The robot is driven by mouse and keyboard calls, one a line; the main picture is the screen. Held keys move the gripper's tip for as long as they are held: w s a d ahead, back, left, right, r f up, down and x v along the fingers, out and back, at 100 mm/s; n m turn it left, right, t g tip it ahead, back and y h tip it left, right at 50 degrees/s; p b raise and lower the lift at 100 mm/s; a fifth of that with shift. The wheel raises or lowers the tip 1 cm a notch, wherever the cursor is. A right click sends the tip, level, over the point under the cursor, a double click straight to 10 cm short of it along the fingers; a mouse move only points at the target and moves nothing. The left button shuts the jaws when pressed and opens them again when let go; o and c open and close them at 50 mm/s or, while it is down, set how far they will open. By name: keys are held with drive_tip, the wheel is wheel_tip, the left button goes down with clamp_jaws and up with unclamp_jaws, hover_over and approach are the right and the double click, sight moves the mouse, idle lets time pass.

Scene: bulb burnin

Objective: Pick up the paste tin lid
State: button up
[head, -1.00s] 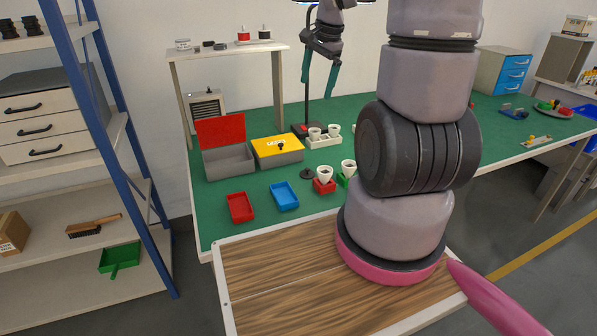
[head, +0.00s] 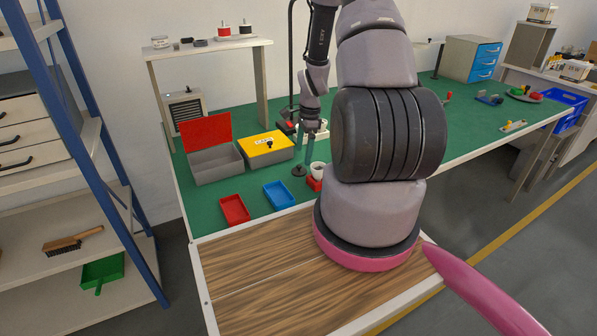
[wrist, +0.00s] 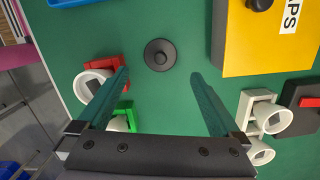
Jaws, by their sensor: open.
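A small dark grey round lid with a central knob, which looks like the paste tin lid (wrist: 160,55), lies flat on the green worktop (wrist: 170,110). In the head view the lid (head: 299,170) is at the foot of my gripper (head: 306,150), in front of the yellow-lidded box. In the wrist view my gripper (wrist: 159,76) is open and empty, its teal fingers wide apart. The lid sits centred between their lines, just beyond the fingertips. I cannot tell the exact height of the fingers above it.
A red holder (wrist: 107,68) with a white cup is close to the left finger. A white holder (wrist: 255,103) with cups is right of the other finger. The yellow-lidded box (wrist: 265,40) stands upper right. Red (head: 234,209) and blue trays (head: 279,194) lie nearby.

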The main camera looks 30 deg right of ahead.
sight(299, 169)
drive_tip(key=f, duration=0.2)
drive_tip(key=a+f, duration=0.1)
drive_tip(key=f, duration=0.2)
drive_tip(key=shift+w+a+f, duration=0.15)
drive_tip(key=shift+f, duration=0.15)
drive_tip(key=shift+c, duration=0.3)
drive_tip(key=c, duration=1.3)
